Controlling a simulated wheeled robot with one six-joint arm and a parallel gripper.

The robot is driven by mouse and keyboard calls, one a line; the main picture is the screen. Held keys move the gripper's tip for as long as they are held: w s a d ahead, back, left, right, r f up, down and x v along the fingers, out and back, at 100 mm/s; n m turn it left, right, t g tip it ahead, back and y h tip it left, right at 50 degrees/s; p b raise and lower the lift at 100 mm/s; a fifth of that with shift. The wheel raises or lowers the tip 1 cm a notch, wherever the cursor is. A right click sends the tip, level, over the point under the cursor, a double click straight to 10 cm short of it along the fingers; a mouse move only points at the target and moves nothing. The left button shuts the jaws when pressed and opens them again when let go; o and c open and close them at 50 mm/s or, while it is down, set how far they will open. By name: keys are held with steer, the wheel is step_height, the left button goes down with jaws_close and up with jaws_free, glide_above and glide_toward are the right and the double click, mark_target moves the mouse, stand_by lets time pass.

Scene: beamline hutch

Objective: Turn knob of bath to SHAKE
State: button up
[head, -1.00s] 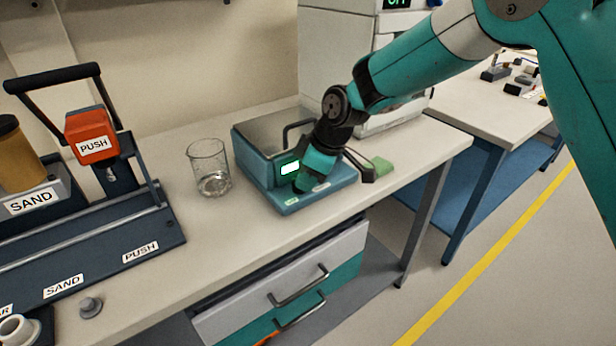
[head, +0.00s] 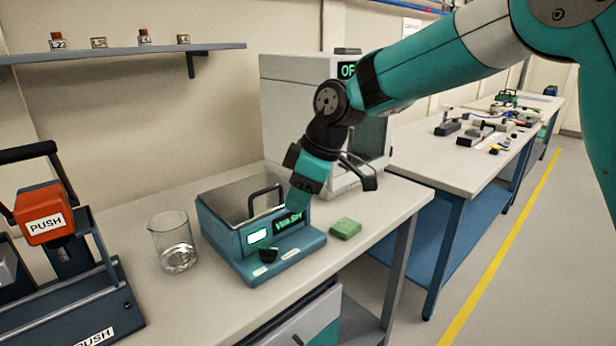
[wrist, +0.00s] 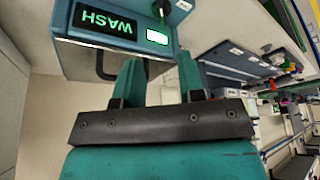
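The bath (head: 222,238) is a teal box with a metal lid and a dark handle, standing on the bench. Its display (head: 288,222) reads WASH in green, beside a white lit panel (head: 257,236). The dark knob (head: 268,255) sits low at the front, clear of my gripper. My gripper (head: 298,200) is above and behind the knob, in front of part of the bath's right side. In the wrist view, my gripper's two fingers (wrist: 157,68) stand apart with nothing between them. The display (wrist: 108,22) appears upside down there, and the knob (wrist: 161,9) is at the top edge.
A glass beaker (head: 173,243) stands left of the bath, and a green block (head: 345,228) lies to its right. A white instrument (head: 290,100) is behind. A press with an orange PUSH head (head: 45,214) is at far left. The bench front before the bath is clear.

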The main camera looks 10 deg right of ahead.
steer(key=shift+v, duration=2.2)
steer(key=s+d+m+p, duration=0.2)
steer(key=s+d+m, duration=0.1)
steer(key=s, duration=1)
steer(key=s+d+r+m+g+p, duration=0.1)
steer(key=s+d+m, duration=0.3)
steer(key=s, duration=1)
steer(key=shift+s+m+p, duration=0.35)
steer(key=shift+m+p, duration=0.05)
steer(key=shift+p, duration=0.05)
steer(key=shift+r, duration=0.1)
